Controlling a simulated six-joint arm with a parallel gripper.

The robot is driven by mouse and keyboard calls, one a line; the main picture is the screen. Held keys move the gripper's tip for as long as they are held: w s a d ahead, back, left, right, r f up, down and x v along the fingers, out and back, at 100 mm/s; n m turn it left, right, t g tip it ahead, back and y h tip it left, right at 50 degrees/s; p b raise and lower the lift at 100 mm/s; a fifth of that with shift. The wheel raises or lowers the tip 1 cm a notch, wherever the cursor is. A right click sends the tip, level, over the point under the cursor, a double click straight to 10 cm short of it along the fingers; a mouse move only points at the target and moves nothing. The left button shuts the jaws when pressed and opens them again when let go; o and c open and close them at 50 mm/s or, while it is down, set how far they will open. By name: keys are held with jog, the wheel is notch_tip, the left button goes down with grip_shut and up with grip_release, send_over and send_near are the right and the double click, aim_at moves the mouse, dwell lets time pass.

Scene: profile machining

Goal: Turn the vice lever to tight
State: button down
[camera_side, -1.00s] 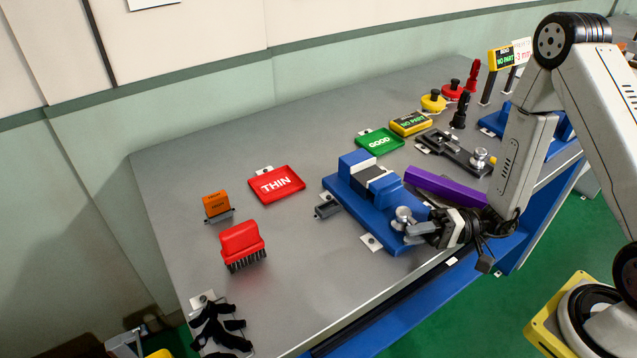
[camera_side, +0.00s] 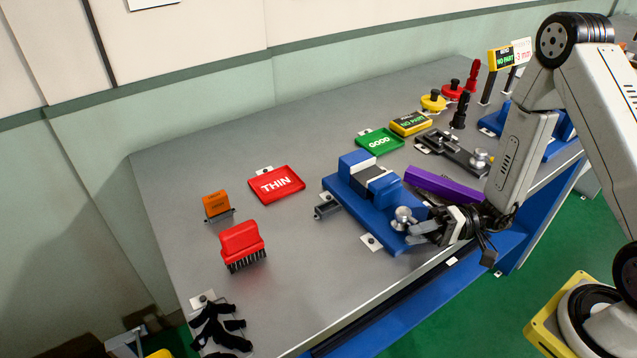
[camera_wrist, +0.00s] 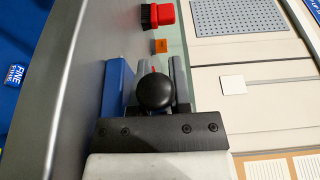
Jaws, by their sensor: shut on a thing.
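The blue vice (camera_side: 347,192) sits near the bench's front edge in the side view, with grey jaws in its middle. A round silver hub (camera_side: 404,215) stands at its near end, where the lever is mostly hidden by my gripper. My gripper (camera_side: 420,232) is low beside this hub, its fingers shut on the lever. In the wrist view, the lever's black ball knob (camera_wrist: 155,91) lies between my two grey fingers (camera_wrist: 161,80). Part of the blue vice (camera_wrist: 117,82) shows to the left of the fingers.
A purple block (camera_side: 444,187) lies just right of the vice, close to my arm. A dark fixture (camera_side: 455,152) stands behind it. The green GOOD tray (camera_side: 380,142), red THIN tray (camera_side: 276,184) and red brush (camera_side: 242,242) lie farther off.

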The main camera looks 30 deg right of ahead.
jog(key=shift+d+g, duration=0.15)
jog(key=shift+g, duration=0.15)
jog(key=c, duration=0.6)
grip_release()
jog(key=shift+o, duration=0.2)
jog(key=shift+a, duration=0.2)
